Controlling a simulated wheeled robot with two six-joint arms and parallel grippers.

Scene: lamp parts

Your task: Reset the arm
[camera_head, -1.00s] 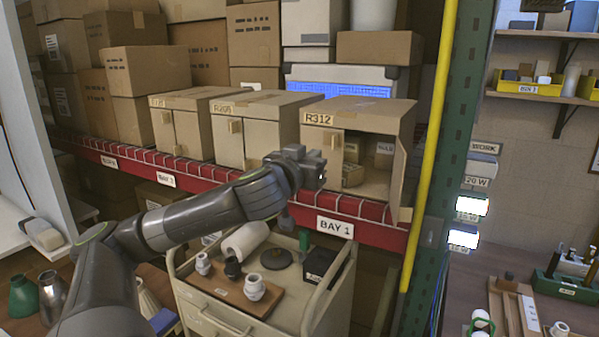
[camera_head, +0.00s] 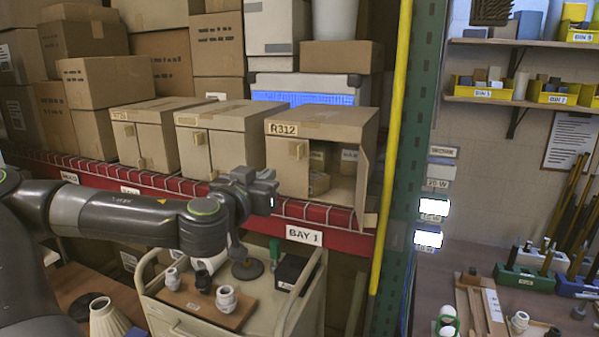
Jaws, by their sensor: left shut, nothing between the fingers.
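My left gripper (camera_head: 268,190) is shut and empty. It hovers in front of the red shelf beam, just left of the open R312 box (camera_head: 322,131). My left arm (camera_head: 120,215) reaches in from the left edge, nearly level. The R312 box has its right door swung open, and small cartons (camera_head: 319,183) show inside. My right gripper is not in view.
A cart (camera_head: 262,318) below the gripper carries a tray (camera_head: 203,309) with white and dark fittings, and a black box (camera_head: 295,272). A yellow pole (camera_head: 391,150) and green post (camera_head: 416,120) stand at right. A workbench (camera_head: 425,270) lies beyond them.

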